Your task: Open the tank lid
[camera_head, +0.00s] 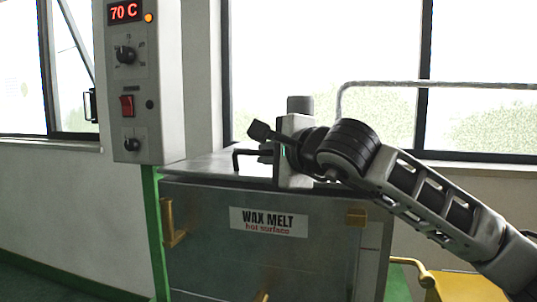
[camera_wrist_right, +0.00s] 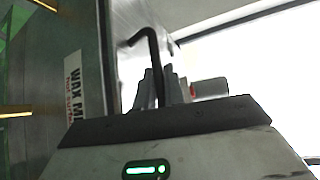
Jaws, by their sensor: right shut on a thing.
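The tank, labelled WAX MELT hot surface, stands in the middle of the head view. Its flat grey metal lid (camera_head: 208,165) lies on top and looks closed or nearly so. A dark bent lid handle (camera_head: 238,155) rises from the lid. My right gripper (camera_head: 262,152) reaches in from the right over the lid, with its fingers at the handle. In the right wrist view the same dark handle (camera_wrist_right: 150,45) runs up between the grey fingers (camera_wrist_right: 165,88), which are shut on it. My left gripper is in neither view.
A control box (camera_head: 140,80) with a 70 C display, knobs and a red switch stands left of the tank. Yellow brackets (camera_head: 172,225) sit on the tank's front. A bent grey pipe (camera_head: 430,84) runs behind my right arm, before the windows. A yellow surface (camera_head: 465,285) is at lower right.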

